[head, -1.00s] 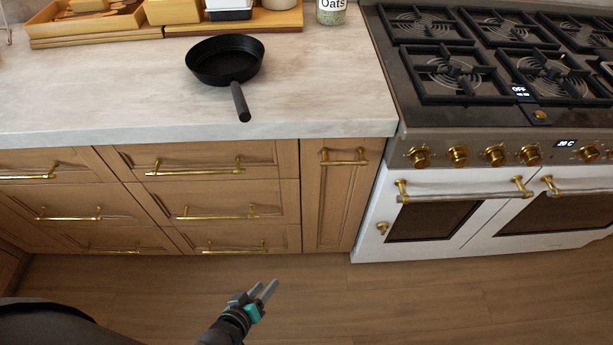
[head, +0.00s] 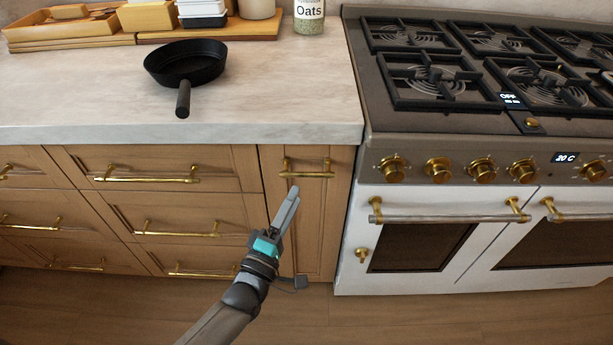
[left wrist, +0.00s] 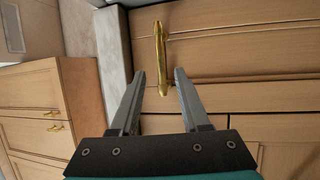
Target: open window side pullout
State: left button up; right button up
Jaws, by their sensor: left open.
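The pullout is a narrow wooden front (head: 309,230) between the drawer stack and the white oven. Its horizontal brass handle (head: 307,170) is near the top, under the counter edge. My left gripper (head: 290,198) is in front of this front, with its fingertips just below the handle in the head view. In the left wrist view a brass handle (left wrist: 160,58) stands upright in the picture, ahead of and between the two open fingers (left wrist: 160,75). The fingers look empty, with no clear contact. The pullout front looks flush and shut. My right gripper is not in view.
Brass-handled drawers (head: 180,212) lie left of the pullout. The white oven (head: 410,240) with brass knobs adjoins it on the right. A black pan (head: 185,62) sits on the marble counter (head: 90,95), its handle towards the front edge. The wooden floor in front is clear.

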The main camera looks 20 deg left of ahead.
aim_at(307, 173)
pick_arm(q)
jog(key=shift+b+x, duration=0.7)
jog(key=shift+x, duration=3.25)
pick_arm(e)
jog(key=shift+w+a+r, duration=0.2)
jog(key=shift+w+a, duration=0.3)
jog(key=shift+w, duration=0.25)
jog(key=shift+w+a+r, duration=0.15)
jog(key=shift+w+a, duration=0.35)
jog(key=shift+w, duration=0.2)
pick_arm(q)
grip_shut()
